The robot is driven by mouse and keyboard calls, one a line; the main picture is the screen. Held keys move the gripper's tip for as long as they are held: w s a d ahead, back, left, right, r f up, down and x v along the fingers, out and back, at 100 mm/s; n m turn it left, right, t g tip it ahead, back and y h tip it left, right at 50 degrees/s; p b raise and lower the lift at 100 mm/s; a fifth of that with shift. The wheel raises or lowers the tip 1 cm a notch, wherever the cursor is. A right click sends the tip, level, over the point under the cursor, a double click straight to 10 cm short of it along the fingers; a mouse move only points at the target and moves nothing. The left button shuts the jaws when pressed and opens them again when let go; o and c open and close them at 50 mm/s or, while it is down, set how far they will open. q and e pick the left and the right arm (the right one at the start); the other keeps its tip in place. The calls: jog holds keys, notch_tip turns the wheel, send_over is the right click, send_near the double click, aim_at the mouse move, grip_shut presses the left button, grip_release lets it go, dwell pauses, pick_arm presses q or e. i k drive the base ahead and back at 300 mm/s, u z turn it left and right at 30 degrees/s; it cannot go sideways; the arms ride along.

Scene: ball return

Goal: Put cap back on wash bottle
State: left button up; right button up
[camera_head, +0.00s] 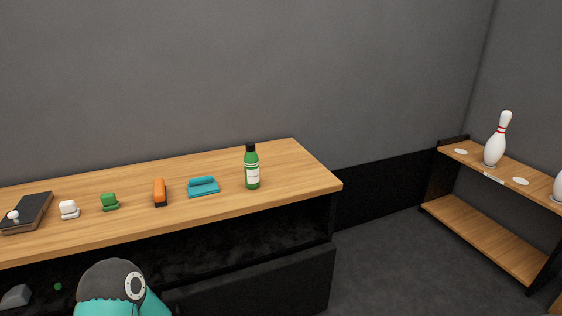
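A green bottle (252,172) with a white label stands upright near the right end of the wooden counter. A black cap (250,148) sits on its top; I cannot tell how tightly it is seated. No separate loose cap is clearly visible. I cannot tell for certain that this bottle is the wash bottle. Neither of my grippers is in view. Only a teal and grey part of my own body shows at the bottom left.
The counter (297,160) also holds a teal object (203,187), an orange and black object (160,191), a green item (109,202), a white item (68,210) and a dark book-like object (27,213). A shelf (480,240) with bowling pins (496,143) stands right, across open floor.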

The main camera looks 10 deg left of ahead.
aim_at(251, 159)
jog(key=u, duration=0.25)
jog(key=i, duration=1.15)
jog(key=u, duration=0.7)
jog(key=k, duration=0.9)
jog(key=u, duration=0.15)
jog(key=i, duration=0.85)
jog(key=z, duration=0.05)
